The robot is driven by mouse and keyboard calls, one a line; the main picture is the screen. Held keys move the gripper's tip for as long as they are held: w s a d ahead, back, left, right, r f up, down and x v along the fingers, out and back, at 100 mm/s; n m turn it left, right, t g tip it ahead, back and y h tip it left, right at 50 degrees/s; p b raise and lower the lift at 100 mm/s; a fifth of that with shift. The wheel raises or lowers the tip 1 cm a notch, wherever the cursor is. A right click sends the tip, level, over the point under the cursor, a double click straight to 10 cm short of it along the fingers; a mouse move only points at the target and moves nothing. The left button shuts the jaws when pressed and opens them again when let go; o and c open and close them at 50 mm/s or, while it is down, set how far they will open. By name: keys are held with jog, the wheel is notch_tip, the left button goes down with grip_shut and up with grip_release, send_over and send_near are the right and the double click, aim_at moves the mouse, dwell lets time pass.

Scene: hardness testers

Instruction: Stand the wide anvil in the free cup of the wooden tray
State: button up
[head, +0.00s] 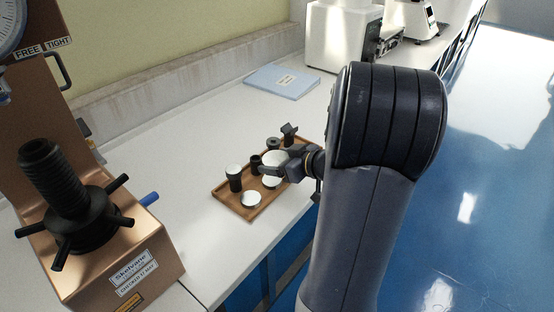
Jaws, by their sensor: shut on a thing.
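The wooden tray (226,196) lies on the white bench. My gripper (272,168) reaches over it from the right and is shut on what looks like the wide anvil, a broad pale disc (275,156) at its fingers. My fingers hide part of this disc and anything below it, so I cannot tell whether it touches the tray. A small dark open cup (256,160) stands just left of my gripper. A dark ring-shaped piece (273,143) is behind the disc; I cannot tell if it is a cup.
A dark post with a pale top (234,178) stands at the tray's left. Pale discs lie in front (251,200) and below my gripper (271,182). A dark notched piece (289,133) is at the far end.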

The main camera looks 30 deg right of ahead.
aim_at(273, 157)
jog(key=shift+w+a+r+p, duration=0.1)
jog(key=shift+w+a+p, duration=0.15)
jog(key=shift+w, duration=0.2)
jog(key=shift+w+a+r+p, duration=0.1)
jog(key=shift+w+p, duration=0.15)
jog(key=shift+w, duration=0.15)
jog(key=shift+x, duration=0.9)
jog(key=w+b, duration=0.1)
jog(key=w+a+b, duration=0.1)
jog(key=shift+w+f, duration=0.1)
jog(key=shift+w, duration=0.25)
jog(key=shift+w+a+r+b, duration=0.2)
jog(key=shift+w+b, duration=0.3)
jog(key=shift+w, duration=0.25)
jog(key=shift+b, duration=0.8)
jog(key=shift+f+b, duration=0.7)
jog(key=shift+b, duration=0.6)
jog(key=o, duration=1)
jog(key=shift+s, duration=0.1)
